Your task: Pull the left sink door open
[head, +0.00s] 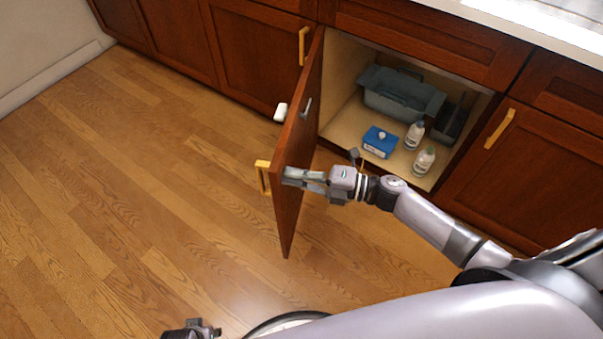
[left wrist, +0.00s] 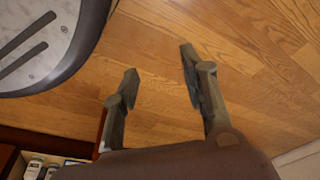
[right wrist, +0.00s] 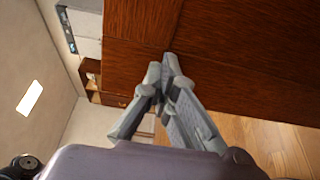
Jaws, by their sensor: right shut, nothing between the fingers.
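The left sink door (head: 300,150) stands swung well open, out from the cabinet, in the head view. Its yellow handle (head: 263,177) is on the far face, near the free edge. My right gripper (head: 288,176) is shut and empty, at the inner face of the door near its free edge. In the right wrist view the shut fingers (right wrist: 165,62) lie against or very close to the dark wood door (right wrist: 240,60); I cannot tell if they touch. My left gripper (left wrist: 155,65) is open and empty over the wood floor. Only a small part of it shows in the head view.
Inside the open cabinet are a grey-blue bin (head: 400,95), a blue box (head: 380,141) and two white bottles (head: 414,135), (head: 424,160). The right sink door (head: 530,165) is closed. Open floor (head: 130,200) lies left of the open door.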

